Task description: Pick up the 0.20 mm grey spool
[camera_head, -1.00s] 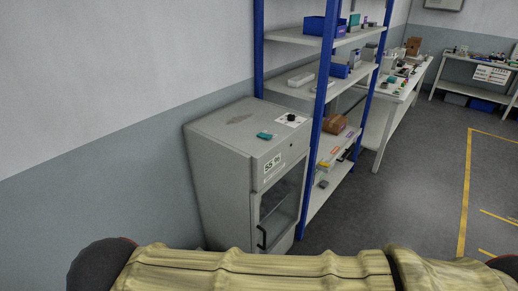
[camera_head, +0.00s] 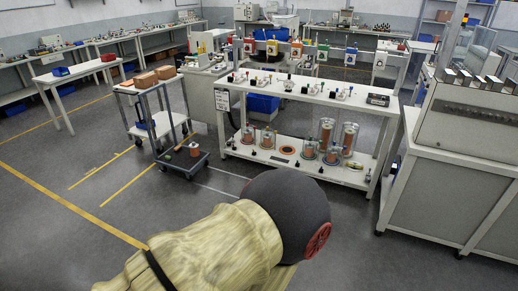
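I cannot single out the 0.20 mm grey spool, as no label is readable at this size. Several copper-coloured spools stand on the lower shelf (camera_head: 232,149) of the white bench, among them one at the left (camera_head: 248,135) and a tall one (camera_head: 348,139) further right. Clear covers seem to surround some of them. A reddish spool-like item (camera_head: 195,149) sits on a low dark dolly left of the bench. My gripper is not in view; only part of my arm shows at the bottom.
The white bench (camera_head: 300,94) carries small fittings, with coloured units on a rail behind. A grey cabinet (camera_head: 440,190) stands at the right. A cart (camera_head: 150,85) with brown boxes stands left of the bench. The floor (camera_head: 60,150) at the left is open.

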